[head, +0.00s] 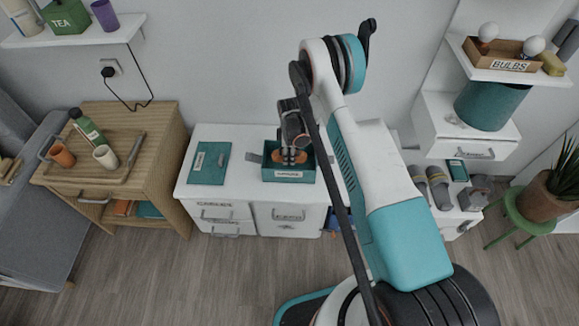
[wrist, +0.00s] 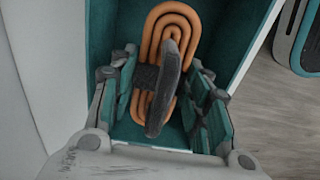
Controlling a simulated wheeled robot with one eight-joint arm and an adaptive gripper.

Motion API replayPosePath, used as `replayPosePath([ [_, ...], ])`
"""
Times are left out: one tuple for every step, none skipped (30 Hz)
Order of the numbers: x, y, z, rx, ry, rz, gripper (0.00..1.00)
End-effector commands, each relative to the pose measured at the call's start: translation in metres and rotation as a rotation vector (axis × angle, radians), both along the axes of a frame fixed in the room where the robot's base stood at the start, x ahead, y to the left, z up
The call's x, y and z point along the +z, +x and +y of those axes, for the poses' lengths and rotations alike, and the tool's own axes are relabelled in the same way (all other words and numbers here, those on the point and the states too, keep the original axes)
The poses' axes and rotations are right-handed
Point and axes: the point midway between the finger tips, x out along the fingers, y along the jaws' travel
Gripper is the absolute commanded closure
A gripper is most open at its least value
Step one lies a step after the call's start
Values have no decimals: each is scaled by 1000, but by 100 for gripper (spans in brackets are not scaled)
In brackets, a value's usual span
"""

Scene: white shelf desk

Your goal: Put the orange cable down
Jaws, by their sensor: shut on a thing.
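The orange cable (wrist: 172,22) is a coiled bundle with a dark grey band around its middle. In the wrist view it lies between the two fingers of my gripper (wrist: 162,102), which is shut on it. A teal open box (wrist: 240,32) surrounds the cable and fingers. In the head view, my gripper (head: 290,153) points down into the teal box (head: 288,174) on the white desk, and a bit of the orange cable (head: 301,157) shows at the fingertips. Whether the cable touches the box floor I cannot tell.
A teal folder or flat box (head: 209,163) lies left of the box on the white desk (head: 238,150). A wooden cabinet (head: 160,150) with a tray stands further left. White shelving with grey slippers (head: 438,188) is at the right, behind my arm.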

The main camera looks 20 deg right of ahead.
Motion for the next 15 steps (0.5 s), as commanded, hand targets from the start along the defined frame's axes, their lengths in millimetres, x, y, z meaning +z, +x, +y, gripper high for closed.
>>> replayPosePath([
  [-11,0,0,0,0,0,82],
  [-15,0,0,0,0,0,82],
  [-19,0,0,0,0,0,82],
  [-22,0,0,0,0,0,82],
  [-23,0,0,0,0,0,82],
  [-25,0,0,0,0,0,82],
  [-26,0,0,0,0,0,82],
  [-27,0,0,0,0,0,82],
  [-29,0,0,0,0,0,82],
  [-32,0,0,0,0,0,82],
  [-35,0,0,0,0,0,82],
  [-41,0,0,0,0,0,82],
  [-46,0,0,0,0,0,82],
  [-50,0,0,-1,0,0,82],
  [-57,0,0,-1,0,0,82],
])
